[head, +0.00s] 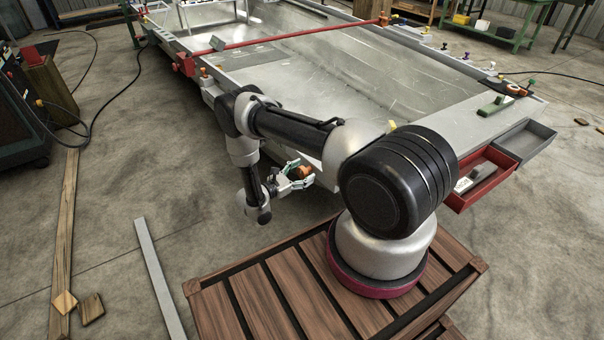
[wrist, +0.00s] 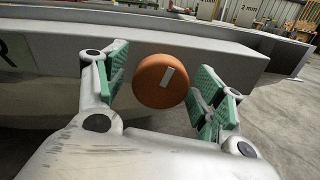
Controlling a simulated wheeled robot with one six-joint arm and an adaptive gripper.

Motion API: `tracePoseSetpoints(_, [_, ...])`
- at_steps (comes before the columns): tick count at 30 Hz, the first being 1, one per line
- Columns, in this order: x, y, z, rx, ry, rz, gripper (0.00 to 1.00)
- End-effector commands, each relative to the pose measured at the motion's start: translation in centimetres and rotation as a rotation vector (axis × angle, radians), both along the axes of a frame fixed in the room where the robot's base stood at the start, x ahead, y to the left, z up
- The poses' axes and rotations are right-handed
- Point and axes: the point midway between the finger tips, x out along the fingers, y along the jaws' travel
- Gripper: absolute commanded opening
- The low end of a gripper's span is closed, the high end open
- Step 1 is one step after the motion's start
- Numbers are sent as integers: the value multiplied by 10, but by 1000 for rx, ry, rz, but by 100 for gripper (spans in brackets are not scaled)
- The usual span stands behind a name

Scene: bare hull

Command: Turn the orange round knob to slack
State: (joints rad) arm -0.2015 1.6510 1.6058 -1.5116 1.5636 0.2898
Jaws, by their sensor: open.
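The orange round knob (wrist: 155,82) shows in the wrist view on the grey side wall of the hull bench (wrist: 215,60). It has a pale rectangular mark on its face, tilted a little right of upright. My gripper (wrist: 160,84) is open, with one green-padded finger on each side of the knob. A gap shows between each finger and the knob. In the head view the knob (head: 302,172) is small and partly hidden by my gripper (head: 296,176), low at the bench's near side.
The large metal bench (head: 310,80) fills the back. A red drawer (head: 490,180) and a grey drawer (head: 527,142) stand out at its right. A red bar (head: 285,42) crosses its top. Planks (head: 160,275) lie on the floor at left, where concrete is mostly clear.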

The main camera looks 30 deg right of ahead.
Motion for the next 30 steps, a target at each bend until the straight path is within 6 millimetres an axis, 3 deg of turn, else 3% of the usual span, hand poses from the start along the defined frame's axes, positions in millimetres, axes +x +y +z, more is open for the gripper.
tracePoseSetpoints(5, [0, 0, 0, 0, 0, 0, 69])
tracePoseSetpoints(12, [0, 0, 0, 0, 1, -1, 25])
tracePoseSetpoints(13, [0, 0, 0, 0, 1, -1, 22])
tracePoseSetpoints(23, [0, 0, 0, 5, -34, -1, 22])
tracePoseSetpoints(30, [0, 0, 0, 23, -165, -1, 22])
